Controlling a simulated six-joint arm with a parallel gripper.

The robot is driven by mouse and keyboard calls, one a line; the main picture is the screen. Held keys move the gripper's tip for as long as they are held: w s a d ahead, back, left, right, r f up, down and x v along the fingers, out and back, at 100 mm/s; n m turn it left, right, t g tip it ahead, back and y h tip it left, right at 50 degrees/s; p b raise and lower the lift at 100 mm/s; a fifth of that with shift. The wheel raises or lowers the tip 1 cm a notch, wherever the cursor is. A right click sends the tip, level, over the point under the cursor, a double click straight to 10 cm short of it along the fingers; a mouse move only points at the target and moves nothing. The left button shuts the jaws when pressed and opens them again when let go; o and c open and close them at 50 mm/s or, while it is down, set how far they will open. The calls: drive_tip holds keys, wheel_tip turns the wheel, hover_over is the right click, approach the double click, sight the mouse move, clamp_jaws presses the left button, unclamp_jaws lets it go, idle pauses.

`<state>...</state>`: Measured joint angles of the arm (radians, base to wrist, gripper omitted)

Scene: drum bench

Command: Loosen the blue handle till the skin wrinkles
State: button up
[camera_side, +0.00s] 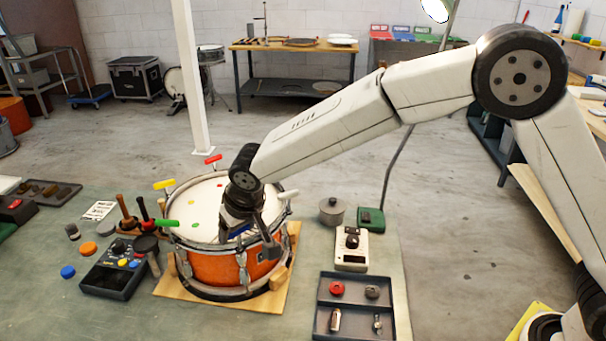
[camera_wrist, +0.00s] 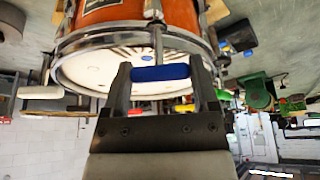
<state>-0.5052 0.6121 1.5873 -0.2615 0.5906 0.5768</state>
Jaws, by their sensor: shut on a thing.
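The drum (camera_side: 215,268) has an orange shell and stands on a wooden base. Its pale skin (camera_side: 200,200) carries small coloured dots. My gripper (camera_side: 247,240) is at the drum's near right rim and is shut on the blue handle (camera_wrist: 160,73), one finger at each end. In the side view the handle is mostly hidden by the gripper. The wrist view is upside down; there, short dark lines fan out on the skin (camera_wrist: 95,68) beside the blue handle and look like wrinkles.
Red (camera_side: 213,160), yellow (camera_side: 164,184), green (camera_side: 167,223) and white (camera_side: 287,194) handles stand around the rim. A black box with knobs (camera_side: 110,280) is at left. A divided tray (camera_side: 355,309), white meter (camera_side: 351,260) and grey pot (camera_side: 331,211) are at right.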

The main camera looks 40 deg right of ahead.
drive_tip(key=shift+n+g+y, duration=0.4)
drive_tip(key=shift+n+y, duration=0.4)
drive_tip(key=shift+n, duration=1.6)
drive_tip(key=shift+n+g+y, duration=0.5)
drive_tip(key=shift+n+y, duration=0.1)
drive_tip(key=shift+n, duration=1.4)
drive_tip(key=o, duration=1.1)
drive_tip(key=shift+v, duration=3.9)
